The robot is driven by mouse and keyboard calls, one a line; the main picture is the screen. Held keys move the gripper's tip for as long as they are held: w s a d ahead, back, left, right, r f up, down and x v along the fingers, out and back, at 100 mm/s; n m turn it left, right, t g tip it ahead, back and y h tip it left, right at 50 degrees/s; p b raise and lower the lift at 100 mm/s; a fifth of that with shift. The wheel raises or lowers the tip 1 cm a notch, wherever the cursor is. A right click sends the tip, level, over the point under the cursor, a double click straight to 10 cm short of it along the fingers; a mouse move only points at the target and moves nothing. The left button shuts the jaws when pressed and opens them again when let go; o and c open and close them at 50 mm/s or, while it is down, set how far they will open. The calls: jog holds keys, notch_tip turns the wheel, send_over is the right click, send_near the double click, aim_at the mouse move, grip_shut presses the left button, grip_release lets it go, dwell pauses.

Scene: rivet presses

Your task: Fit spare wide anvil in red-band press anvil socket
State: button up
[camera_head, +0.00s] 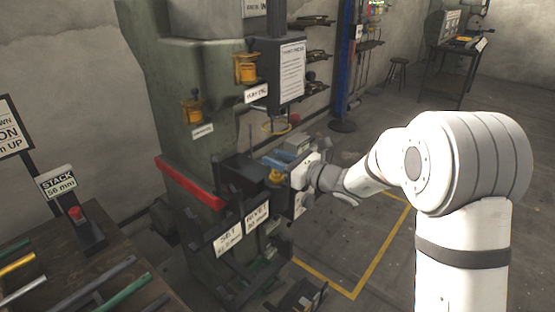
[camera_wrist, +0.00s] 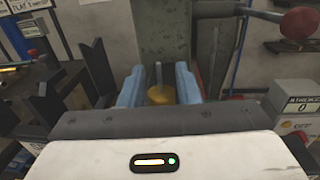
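The red-band press (camera_head: 215,120) is a green machine with a red bar (camera_head: 190,183) across its side. My gripper (camera_head: 278,168) is at the press's working gap, to the right of a dark block (camera_head: 243,170). Its blue fingers also show in the wrist view (camera_wrist: 160,82), apart from each other. A yellow piece (camera_wrist: 160,95), perhaps the wide anvil, lies between them, and yellow also shows there in the head view (camera_head: 275,177). I cannot tell whether the fingers touch it. The anvil socket is not clearly visible.
Yellow pieces sit on the press's side holders, one upper (camera_head: 245,68) and one lower (camera_head: 191,111), with labels beneath. SET and RIVET signs (camera_head: 242,228) hang in front. A bench with coloured rods (camera_head: 90,285) stands at left. Yellow-marked floor (camera_head: 350,270) is open at right.

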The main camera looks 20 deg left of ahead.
jog(key=o, duration=0.4)
jog(key=shift+d, duration=0.15)
jog(key=v, duration=0.7)
jog(key=shift+s+d, duration=0.2)
jog(key=shift+d, duration=0.05)
jog(key=shift+d, duration=0.1)
jog(key=v, duration=0.7)
jog(key=s+d+r+n+g+h+p, duration=0.1)
jog(key=s+d+n+g+h+p, duration=0.25)
jog(key=s+n, duration=0.35)
jog(key=s+d+r+n+g+h+p, duration=0.2)
jog(key=s+n+h, duration=0.25)
jog(key=s, duration=0.55)
jog(key=s+d+r+n+t+h+p, duration=0.1)
jog(key=s+d+n+h, duration=0.1)
jog(key=d, duration=0.3)
jog(key=s+d+r+n+t+h+p, duration=0.1)
jog(key=s+d+n+h+p, duration=0.1)
jog(key=d+n+h, duration=0.2)
jog(key=s+d+r+n+t+h+p, duration=0.1)
jog(key=s+d+n+h+p, duration=0.1)
jog(key=d, duration=0.5)
jog(key=shift+s+d+r+n+h, duration=0.1)
jog(key=shift+n+h, duration=0.2)
jog(key=shift+n, duration=0.2)
jog(key=shift+s+d+r+n+h, duration=0.1)
jog(key=shift+n+h, duration=0.2)
jog(key=shift+n, duration=0.15)
